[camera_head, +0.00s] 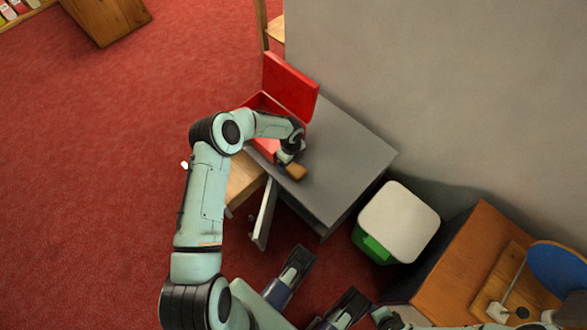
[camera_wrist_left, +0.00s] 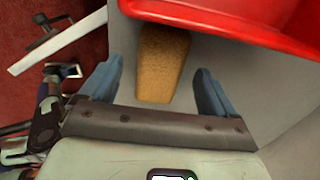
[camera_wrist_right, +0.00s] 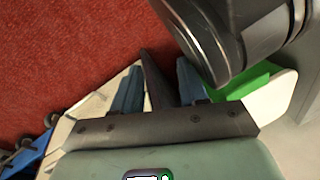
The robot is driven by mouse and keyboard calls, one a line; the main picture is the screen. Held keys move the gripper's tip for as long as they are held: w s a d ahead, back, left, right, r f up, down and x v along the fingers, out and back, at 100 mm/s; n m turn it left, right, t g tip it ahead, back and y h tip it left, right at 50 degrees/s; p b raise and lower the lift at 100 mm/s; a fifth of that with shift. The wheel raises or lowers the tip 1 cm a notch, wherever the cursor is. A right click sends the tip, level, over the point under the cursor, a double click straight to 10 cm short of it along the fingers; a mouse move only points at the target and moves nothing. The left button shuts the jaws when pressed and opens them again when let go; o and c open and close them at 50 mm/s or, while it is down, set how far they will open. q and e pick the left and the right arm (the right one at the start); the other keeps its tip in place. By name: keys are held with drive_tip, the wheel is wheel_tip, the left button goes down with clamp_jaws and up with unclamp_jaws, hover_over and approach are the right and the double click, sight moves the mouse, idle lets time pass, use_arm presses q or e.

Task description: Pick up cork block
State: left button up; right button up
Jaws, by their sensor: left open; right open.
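The cork block (camera_head: 297,172) is a small brown block on the grey cabinet top (camera_head: 345,160), beside the open red box. In the left wrist view, the cork block (camera_wrist_left: 162,65) lies between the fingers of my left gripper (camera_wrist_left: 159,72), with a gap on each side. My left gripper (camera_head: 289,155) is open and close to the block in the head view, hiding part of the area behind it. My right gripper (camera_wrist_right: 156,75) is open in the right wrist view, away from the block; a dark strip shows between its fingers, and I cannot tell what it is.
The red box (camera_head: 290,88) has its lid raised at the back of the cabinet. An open door or panel (camera_head: 265,213) juts out at the cabinet's front. A bin with a pale lid (camera_head: 398,220) and a wooden table (camera_head: 480,255) stand right. Red floor is free left.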

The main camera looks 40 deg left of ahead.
sight(292, 165)
use_arm(q)
wheel_tip(292, 165, down, 3)
drive_tip(key=shift+b, duration=0.3)
drive_tip(key=c, duration=1)
drive_tip(key=shift+c, duration=0.2)
use_arm(e)
drive_tip(key=shift+s+d+f+g, duration=0.15)
drive_tip(key=shift+s+f+g, duration=0.25)
drive_tip(key=shift+s+f, duration=0.4)
use_arm(q)
drive_tip(key=shift+r, duration=0.15)
use_arm(e)
drive_tip(key=shift+r, duration=0.15)
